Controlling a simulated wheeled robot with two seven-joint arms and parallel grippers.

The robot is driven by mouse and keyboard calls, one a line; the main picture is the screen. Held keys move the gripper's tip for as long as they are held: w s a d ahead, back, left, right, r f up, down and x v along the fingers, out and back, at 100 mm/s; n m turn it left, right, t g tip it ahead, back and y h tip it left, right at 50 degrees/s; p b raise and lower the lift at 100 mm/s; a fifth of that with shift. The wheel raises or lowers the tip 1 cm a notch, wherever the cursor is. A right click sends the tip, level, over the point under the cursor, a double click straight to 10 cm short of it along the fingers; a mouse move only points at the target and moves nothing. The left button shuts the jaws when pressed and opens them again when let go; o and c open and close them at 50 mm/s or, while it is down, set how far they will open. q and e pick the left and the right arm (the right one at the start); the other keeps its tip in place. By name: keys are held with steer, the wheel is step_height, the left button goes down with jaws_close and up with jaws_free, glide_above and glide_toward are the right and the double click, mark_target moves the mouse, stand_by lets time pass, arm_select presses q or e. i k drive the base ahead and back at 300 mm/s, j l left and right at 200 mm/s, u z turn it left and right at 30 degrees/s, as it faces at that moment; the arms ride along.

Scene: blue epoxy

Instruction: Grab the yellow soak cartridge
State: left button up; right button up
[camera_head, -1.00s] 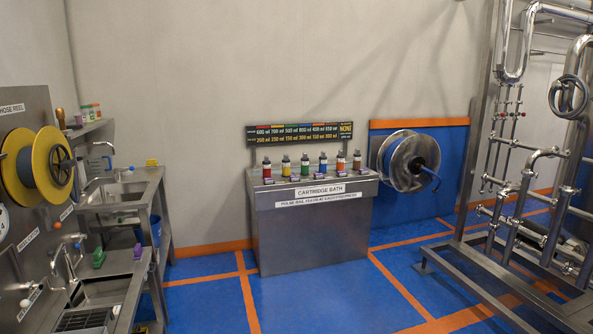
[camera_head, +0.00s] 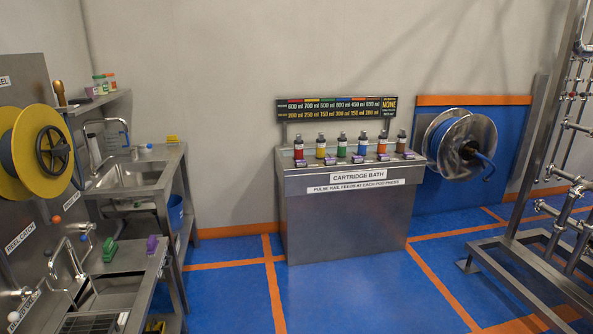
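The yellow soak cartridge (camera_head: 321,147) stands upright on top of the steel cartridge bath (camera_head: 340,225), second from the left in a row of several cartridges. It has a dark cap and a yellow body with a pale band. A red cartridge (camera_head: 298,148) stands to its left and a green one (camera_head: 341,147) to its right. Neither of my grippers shows in the head view.
A steel sink bench (camera_head: 145,178) and a yellow hose reel (camera_head: 35,152) stand at the left. A steel reel (camera_head: 460,145) hangs on the blue wall panel right of the bath. A pipe rack (camera_head: 535,200) stands at the right. The blue floor (camera_head: 350,295) before the bath is clear.

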mark_target(321, 142)
steer(key=i, duration=2.65)
steer(key=i+z, duration=0.1)
steer(key=i, duration=0.45)
steer(key=i+j+z, duration=0.1)
steer(key=i, duration=0.4)
steer(key=i+j+z, duration=0.1)
steer(key=i, duration=0.45)
steer(key=i+j+z, duration=0.15)
steer(key=i, duration=0.4)
steer(key=j, duration=0.05)
